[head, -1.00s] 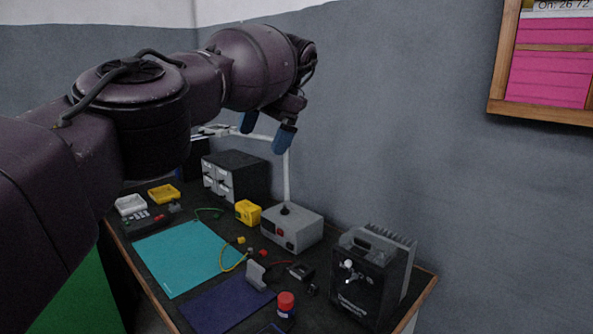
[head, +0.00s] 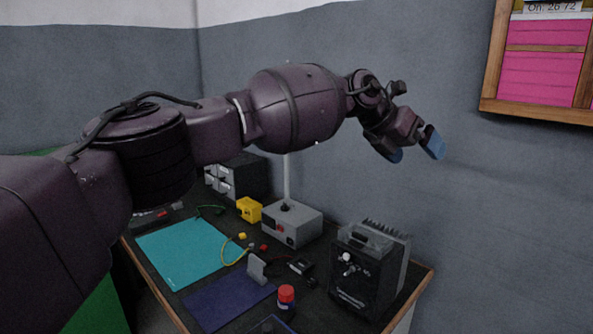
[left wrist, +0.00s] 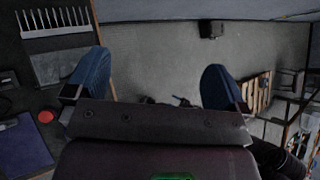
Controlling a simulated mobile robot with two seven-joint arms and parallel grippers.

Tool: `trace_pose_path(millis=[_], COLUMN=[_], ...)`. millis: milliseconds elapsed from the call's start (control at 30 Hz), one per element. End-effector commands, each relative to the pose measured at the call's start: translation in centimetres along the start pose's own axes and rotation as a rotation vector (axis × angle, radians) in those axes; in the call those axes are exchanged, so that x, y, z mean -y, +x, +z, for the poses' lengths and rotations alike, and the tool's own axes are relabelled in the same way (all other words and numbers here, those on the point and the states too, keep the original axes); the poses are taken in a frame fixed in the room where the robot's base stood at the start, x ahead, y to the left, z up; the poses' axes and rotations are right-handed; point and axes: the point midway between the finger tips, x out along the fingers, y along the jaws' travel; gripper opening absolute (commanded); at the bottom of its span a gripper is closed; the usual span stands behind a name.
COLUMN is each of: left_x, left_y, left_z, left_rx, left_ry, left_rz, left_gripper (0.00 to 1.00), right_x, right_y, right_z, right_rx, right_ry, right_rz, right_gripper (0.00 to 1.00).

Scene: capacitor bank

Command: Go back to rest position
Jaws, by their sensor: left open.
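My left gripper (head: 412,150) is raised in the head view, in front of the grey wall and above the right part of the workbench. Its two blue fingertips are apart with nothing between them. In the left wrist view the gripper (left wrist: 158,85) also shows open and empty, with the floor beyond it. My left arm stretches across the head view from the left edge. My right gripper is in neither view.
The workbench holds a black finned unit (head: 365,275), a grey box with a post (head: 291,223), a yellow block (head: 249,209), a red-capped bottle (head: 286,298), a teal mat (head: 187,252) and a dark blue mat (head: 228,302). A framed board (head: 545,60) hangs on the wall.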

Motion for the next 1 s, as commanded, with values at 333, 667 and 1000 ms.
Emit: trace_pose_path(millis=[333,667,1000], left_x=[7.4,5.1,-1.4], left_y=[3.4,0.9,-2.2], left_z=[-2.0,-5.7,-13.1], left_rx=[0.407,0.665,0.868], left_ry=[-0.485,-1.019,-1.546], left_rz=[-0.55,-0.829,-0.976], left_gripper=[1.0,1.0,1.0], right_x=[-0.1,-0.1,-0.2], right_y=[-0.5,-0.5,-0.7], right_z=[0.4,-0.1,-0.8], right_rx=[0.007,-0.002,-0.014], right_ry=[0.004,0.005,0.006], right_rz=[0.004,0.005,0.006], right_gripper=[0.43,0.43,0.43])
